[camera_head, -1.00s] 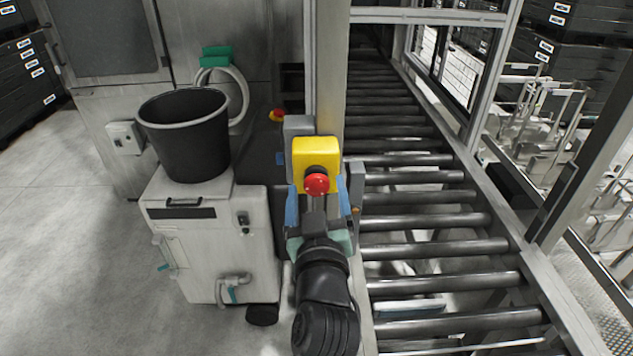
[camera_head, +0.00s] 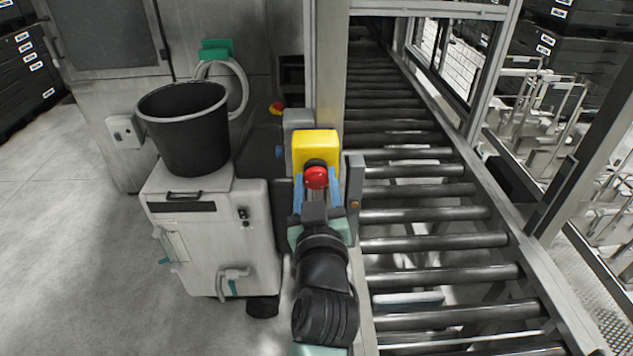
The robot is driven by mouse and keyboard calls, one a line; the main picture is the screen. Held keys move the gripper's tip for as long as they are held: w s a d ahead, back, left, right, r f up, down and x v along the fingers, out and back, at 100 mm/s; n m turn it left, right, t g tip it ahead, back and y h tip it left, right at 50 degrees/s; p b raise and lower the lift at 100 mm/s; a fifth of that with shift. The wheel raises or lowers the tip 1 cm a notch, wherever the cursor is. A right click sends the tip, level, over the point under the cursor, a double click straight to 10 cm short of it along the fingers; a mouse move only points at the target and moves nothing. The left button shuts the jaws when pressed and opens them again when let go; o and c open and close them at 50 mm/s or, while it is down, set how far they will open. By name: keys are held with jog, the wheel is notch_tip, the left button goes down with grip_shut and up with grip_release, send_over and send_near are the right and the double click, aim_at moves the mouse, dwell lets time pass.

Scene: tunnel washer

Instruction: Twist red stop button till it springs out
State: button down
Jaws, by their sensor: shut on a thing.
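The red stop button (camera_head: 316,177) sits on the front of a yellow box (camera_head: 316,147) fixed to the post. My gripper (camera_head: 316,185) reaches up to it from below in the picture. Its two blue fingers stand on the left and right of the red button and are shut on it. The lower part of the button is partly hidden by my gripper. I cannot tell from this view whether the button is pushed in or out.
A roller conveyor (camera_head: 425,215) runs along the right of the post (camera_head: 332,70). A black bucket (camera_head: 183,128) stands on a white machine (camera_head: 205,235) at the left. Another red button (camera_head: 276,108) shows behind. Bare floor (camera_head: 70,250) lies at the far left.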

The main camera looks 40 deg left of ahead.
jog(key=m, duration=0.4)
jog(key=shift+s+d+m+p, duration=0.15)
jog(key=shift+m+p, duration=0.25)
jog(key=shift+m, duration=1.1)
jog(key=shift+r, duration=0.1)
jog(key=shift+c, duration=1.3)
grip_release()
jog(key=shift+w, duration=0.2)
jog(key=shift+s, duration=0.1)
